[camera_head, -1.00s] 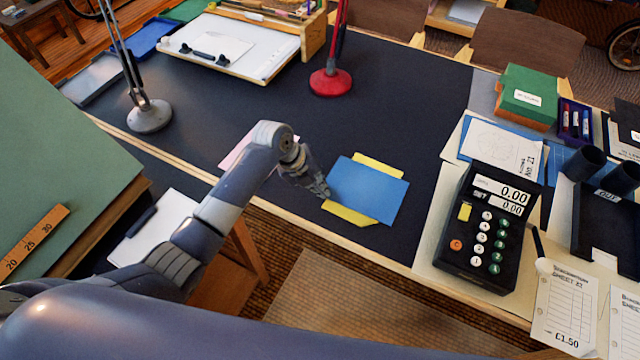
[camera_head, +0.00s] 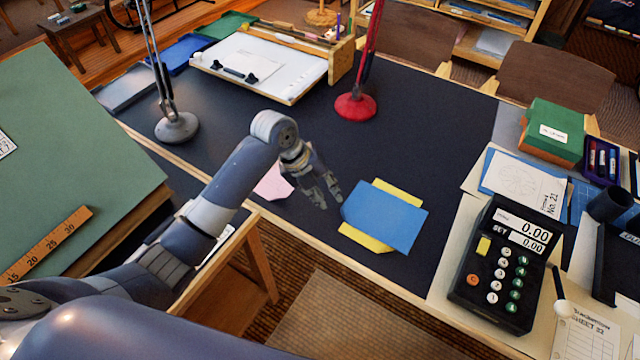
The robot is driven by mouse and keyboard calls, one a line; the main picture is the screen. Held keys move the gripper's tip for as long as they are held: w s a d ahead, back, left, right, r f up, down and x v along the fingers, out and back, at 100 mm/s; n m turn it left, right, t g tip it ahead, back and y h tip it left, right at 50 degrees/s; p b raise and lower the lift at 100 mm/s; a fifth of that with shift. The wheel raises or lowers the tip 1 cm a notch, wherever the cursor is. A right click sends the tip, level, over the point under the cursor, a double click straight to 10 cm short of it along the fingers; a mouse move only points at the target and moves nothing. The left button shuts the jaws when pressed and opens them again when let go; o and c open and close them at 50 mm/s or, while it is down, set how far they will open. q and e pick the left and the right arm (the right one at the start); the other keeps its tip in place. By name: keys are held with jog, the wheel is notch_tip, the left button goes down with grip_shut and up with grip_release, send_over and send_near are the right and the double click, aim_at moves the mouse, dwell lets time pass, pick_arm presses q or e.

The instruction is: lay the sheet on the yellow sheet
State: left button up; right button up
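A blue sheet (camera_head: 385,217) lies on top of the yellow sheet (camera_head: 398,192) on the dark desk mat. The yellow sheet is turned relative to it, so yellow shows only along the far and near edges; its middle is hidden. My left gripper (camera_head: 330,199) is just left of the blue sheet's left corner, apart from it. Its two fingers are spread, with nothing between them. My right gripper is not in view.
A pink sheet (camera_head: 273,184) lies partly behind my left arm. A red lamp base (camera_head: 355,106) and a grey lamp base (camera_head: 177,128) stand farther back. A black calculator (camera_head: 505,260) stands to the right. The mat between is clear.

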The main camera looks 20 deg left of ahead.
pick_arm(q)
jog(key=v, duration=0.3)
jog(key=shift+s+a+r, duration=0.1)
jog(key=shift+r, duration=0.3)
